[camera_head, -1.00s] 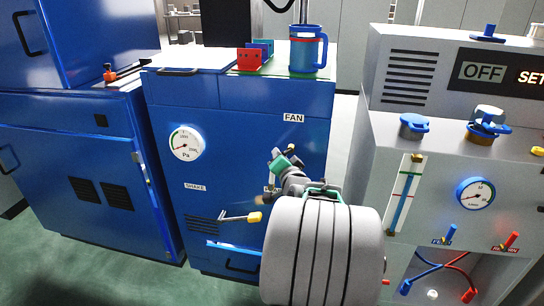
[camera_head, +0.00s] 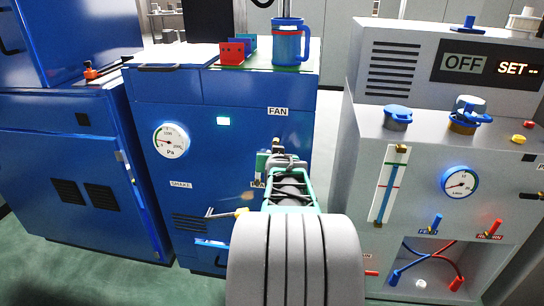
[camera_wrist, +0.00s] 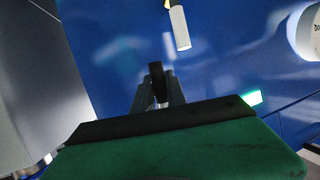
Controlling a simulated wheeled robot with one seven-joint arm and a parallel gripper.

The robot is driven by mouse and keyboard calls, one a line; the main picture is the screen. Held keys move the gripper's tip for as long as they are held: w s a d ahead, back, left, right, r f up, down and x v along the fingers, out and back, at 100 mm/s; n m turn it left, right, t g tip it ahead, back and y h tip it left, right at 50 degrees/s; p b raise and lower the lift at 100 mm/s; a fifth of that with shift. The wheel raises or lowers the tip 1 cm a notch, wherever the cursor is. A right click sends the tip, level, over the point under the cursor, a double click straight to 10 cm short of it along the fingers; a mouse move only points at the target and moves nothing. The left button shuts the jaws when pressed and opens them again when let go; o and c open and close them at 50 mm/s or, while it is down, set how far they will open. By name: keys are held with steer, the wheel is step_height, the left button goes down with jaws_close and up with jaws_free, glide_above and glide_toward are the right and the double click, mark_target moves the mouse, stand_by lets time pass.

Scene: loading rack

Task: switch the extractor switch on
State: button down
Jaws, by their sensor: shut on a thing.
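The FAN label (camera_head: 278,111) is on the front of the blue cabinet (camera_head: 260,90). My gripper (camera_head: 275,150) is at the panel just below this label. The switch there is mostly hidden behind my gripper. In the wrist view, my gripper's fingers (camera_wrist: 160,98) are shut on a small dark piece (camera_wrist: 157,72), which appears to be the switch lever. A small indicator lamp (camera_head: 223,121) left of the label glows pale green; it also shows in the wrist view (camera_wrist: 250,98).
A white cylindrical handle (camera_wrist: 180,27) is close to the fingers. A blue mug (camera_head: 288,45) stands on top. A grey machine (camera_head: 385,150) is at the right.

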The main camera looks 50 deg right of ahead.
stand_by(0.5)
steer(key=c, duration=1.3)
jaws_free()
steer(key=shift+c, duration=0.2)
steer(key=v, duration=0.7)
steer(key=shift+s+a+p, duration=0.25)
steer(key=shift+s+p, duration=0.05)
steer(key=shift+p, duration=0.15)
steer(key=shift+a+r, duration=0.1)
steer(key=shift+r, duration=0.05)
